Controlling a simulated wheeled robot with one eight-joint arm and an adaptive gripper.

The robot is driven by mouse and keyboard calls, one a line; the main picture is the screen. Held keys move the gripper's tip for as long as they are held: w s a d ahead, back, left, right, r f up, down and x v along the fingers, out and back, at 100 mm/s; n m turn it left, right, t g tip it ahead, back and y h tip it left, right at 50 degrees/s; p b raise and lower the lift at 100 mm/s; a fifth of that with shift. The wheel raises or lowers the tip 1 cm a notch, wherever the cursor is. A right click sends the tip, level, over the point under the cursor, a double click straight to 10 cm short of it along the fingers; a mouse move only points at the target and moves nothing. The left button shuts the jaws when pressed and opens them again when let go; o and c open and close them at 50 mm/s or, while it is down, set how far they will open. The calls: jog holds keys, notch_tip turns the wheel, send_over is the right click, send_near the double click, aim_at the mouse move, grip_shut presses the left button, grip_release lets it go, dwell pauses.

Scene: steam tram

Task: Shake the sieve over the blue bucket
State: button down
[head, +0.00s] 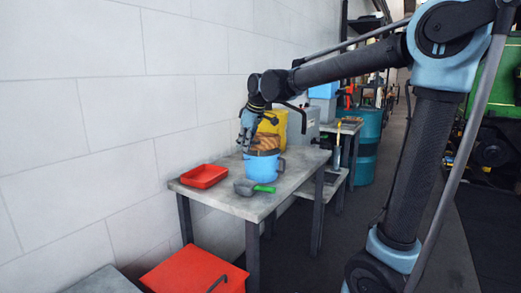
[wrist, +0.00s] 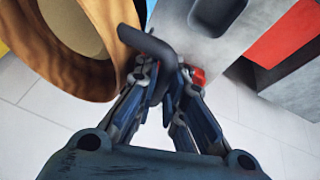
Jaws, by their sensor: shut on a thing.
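The sieve is a round brown wooden ring (head: 265,144), seen in the head view just above the blue bucket (head: 262,168), which stands on the grey table. I cannot tell whether the sieve touches the bucket's rim. The ring also fills the left of the wrist view (wrist: 112,78), with a pale inside. My gripper (head: 246,140) is at the left side of the sieve, pointing down. In the wrist view its fingers (wrist: 165,82) are shut on the sieve's dark curved handle (wrist: 148,45). The bucket's inside is hidden in the head view.
A red tray (head: 203,177) and a grey scoop with a green handle (head: 249,187) lie on the table (head: 229,206) near the bucket. A yellow container (head: 277,121) and a grey box (head: 303,126) stand behind. A white wall runs along the left.

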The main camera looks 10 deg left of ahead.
jog(key=shift+a+r, duration=0.1)
jog(key=shift+a, duration=0.2)
jog(key=shift+r, duration=0.1)
jog(key=shift+w+r, duration=0.1)
jog(key=shift+d+r, duration=0.4)
jog(key=shift+r, duration=0.45)
jog(key=shift+d+r, duration=0.35)
jog(key=shift+r, duration=0.45)
jog(key=shift+d+r, duration=0.4)
jog(key=shift+r, duration=0.45)
dwell(1.4)
dwell(0.4)
